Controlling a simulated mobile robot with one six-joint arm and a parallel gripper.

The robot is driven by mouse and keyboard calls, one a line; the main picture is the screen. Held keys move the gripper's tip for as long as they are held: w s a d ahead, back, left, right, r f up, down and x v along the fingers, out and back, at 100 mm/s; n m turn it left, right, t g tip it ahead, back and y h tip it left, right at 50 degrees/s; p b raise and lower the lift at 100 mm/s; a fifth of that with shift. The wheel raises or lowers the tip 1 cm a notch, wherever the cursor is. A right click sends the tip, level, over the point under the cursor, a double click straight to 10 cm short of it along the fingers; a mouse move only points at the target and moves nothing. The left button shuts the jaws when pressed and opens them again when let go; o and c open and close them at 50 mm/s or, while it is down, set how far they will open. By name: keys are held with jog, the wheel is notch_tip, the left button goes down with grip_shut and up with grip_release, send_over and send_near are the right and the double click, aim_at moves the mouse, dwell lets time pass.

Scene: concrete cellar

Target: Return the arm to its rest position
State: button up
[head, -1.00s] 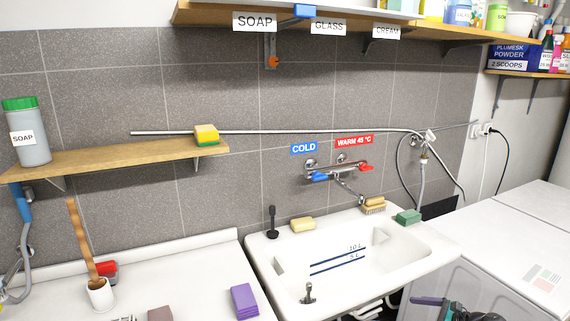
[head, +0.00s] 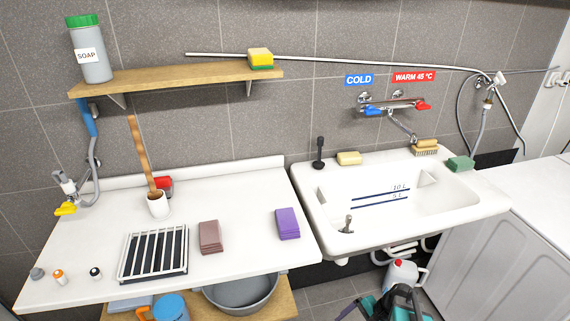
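Dark and teal parts of my arm, with what seems to be my gripper (head: 393,301), show at the bottom edge of the head view, right of centre. They stand in front of the floor below the sink. I cannot make out two separate fingertips or anything between them. The lower part of the arm is cut off by the frame edge.
A white sink (head: 408,236) is behind my arm, with a white machine (head: 500,235) on the right. The counter (head: 90,240) on the left holds a rack (head: 153,252) and sponges. A jug (head: 400,275) and a grey basin (head: 240,292) are low down.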

jog(key=s+a+f+n+g+h, duration=0.2)
jog(key=s+n, duration=0.4)
jog(key=s, duration=0.3)
jog(key=s+a+f+n+g+h, duration=0.3)
jog(key=s+a+f+n+h, duration=0.1)
jog(key=s, duration=0.5)
jog(key=shift+s+f+n, duration=0.15)
jog(key=shift+f+n, duration=0.4)
jog(key=shift+n, duration=0.65)
